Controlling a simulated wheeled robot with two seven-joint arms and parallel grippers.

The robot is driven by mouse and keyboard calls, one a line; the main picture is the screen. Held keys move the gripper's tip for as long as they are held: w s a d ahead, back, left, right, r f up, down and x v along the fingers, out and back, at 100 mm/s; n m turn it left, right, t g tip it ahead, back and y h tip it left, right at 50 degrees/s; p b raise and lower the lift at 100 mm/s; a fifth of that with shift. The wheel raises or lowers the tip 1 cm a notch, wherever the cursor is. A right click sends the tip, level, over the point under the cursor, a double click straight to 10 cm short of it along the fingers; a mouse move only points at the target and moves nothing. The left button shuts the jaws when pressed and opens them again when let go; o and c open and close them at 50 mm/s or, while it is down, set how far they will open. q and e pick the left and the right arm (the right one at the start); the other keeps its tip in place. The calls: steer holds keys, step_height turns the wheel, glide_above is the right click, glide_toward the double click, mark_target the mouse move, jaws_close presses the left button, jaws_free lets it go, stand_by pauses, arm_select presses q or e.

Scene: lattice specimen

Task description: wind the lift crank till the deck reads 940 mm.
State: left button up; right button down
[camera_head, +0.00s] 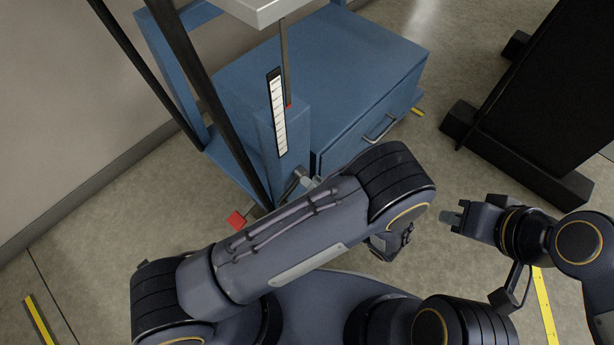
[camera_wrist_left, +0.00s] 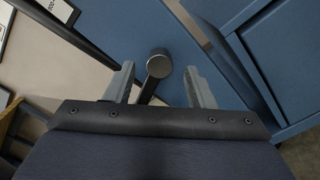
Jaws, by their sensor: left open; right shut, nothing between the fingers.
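The lift crank shows in the left wrist view as a dark arm with a round-ended knob (camera_wrist_left: 159,62). The knob stands between the two spread fingers of my open left gripper (camera_wrist_left: 159,72), with gaps on both sides. In the head view the crank is mostly hidden by my left arm. The lift's white scale (camera_head: 278,115) is on the blue column, with a red pointer (camera_head: 289,105) beside its upper half; its numbers are too small to read. The grey deck (camera_head: 262,8) is cut off at the top. My right gripper (camera_head: 450,218) is shut and empty, away from the lift.
A blue cabinet (camera_head: 335,65) with a drawer handle (camera_head: 379,129) stands behind the column. Dark posts rise at its left. A red block (camera_head: 236,220) is low beside the frame. A black stand (camera_head: 540,100) is at the right. Open floor lies between cabinet and stand.

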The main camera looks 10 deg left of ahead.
arm_select(q)
steer(key=shift+x, duration=1.55)
jaws_close()
